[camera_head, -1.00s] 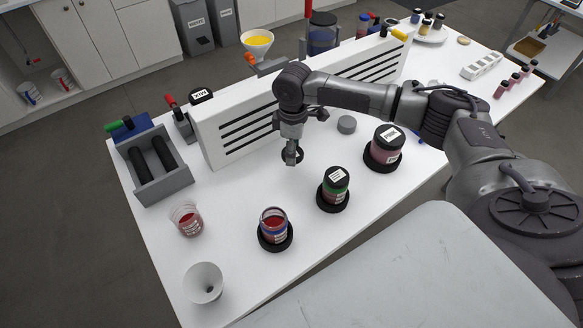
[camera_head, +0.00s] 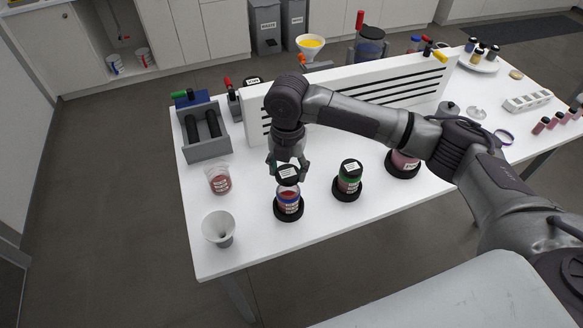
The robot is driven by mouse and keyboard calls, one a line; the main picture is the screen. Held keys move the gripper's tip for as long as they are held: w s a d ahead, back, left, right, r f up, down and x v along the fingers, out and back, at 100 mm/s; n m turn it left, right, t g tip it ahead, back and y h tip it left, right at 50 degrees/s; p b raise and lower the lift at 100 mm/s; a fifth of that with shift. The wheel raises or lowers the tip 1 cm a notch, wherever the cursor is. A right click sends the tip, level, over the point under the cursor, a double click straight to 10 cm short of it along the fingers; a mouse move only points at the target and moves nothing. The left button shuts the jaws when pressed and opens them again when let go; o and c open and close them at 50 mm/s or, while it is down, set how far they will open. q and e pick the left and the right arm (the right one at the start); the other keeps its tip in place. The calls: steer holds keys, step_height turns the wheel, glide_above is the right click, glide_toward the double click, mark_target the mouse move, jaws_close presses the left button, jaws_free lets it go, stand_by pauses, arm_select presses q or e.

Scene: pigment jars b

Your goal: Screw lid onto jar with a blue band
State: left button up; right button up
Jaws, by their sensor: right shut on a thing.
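The jar with a blue band (camera_head: 288,197) holds red contents and stands upright in a round black base (camera_head: 289,214) near the front of the table. My right gripper (camera_head: 288,170) is directly above this jar, pointing down. It is shut on a black lid (camera_head: 287,174) with a white label, with a finger on either side. The lid is over the jar's mouth, very close to the rim; I cannot tell whether they touch. My left gripper is not in view.
A green-banded jar (camera_head: 349,179) stands close to the right; a pink jar (camera_head: 404,163) is partly behind my right arm. A beaker with red contents (camera_head: 219,180) and a white funnel (camera_head: 218,229) are to the left. A white slotted panel (camera_head: 256,121) stands behind.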

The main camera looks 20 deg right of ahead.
mark_target(288, 173)
steer(key=shift+r+p, duration=0.15)
steer(key=shift+p, duration=0.4)
steer(key=shift+s+f, duration=0.1)
steer(key=shift+f, duration=0.65)
steer(key=shift+f+b, duration=0.3)
steer(key=shift+f, duration=0.7)
arm_select(q)
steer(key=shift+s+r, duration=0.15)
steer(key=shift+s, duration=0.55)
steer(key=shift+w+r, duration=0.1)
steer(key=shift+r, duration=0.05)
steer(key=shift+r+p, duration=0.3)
steer(key=shift+p, duration=0.15)
arm_select(e)
steer(key=shift+p, duration=0.4)
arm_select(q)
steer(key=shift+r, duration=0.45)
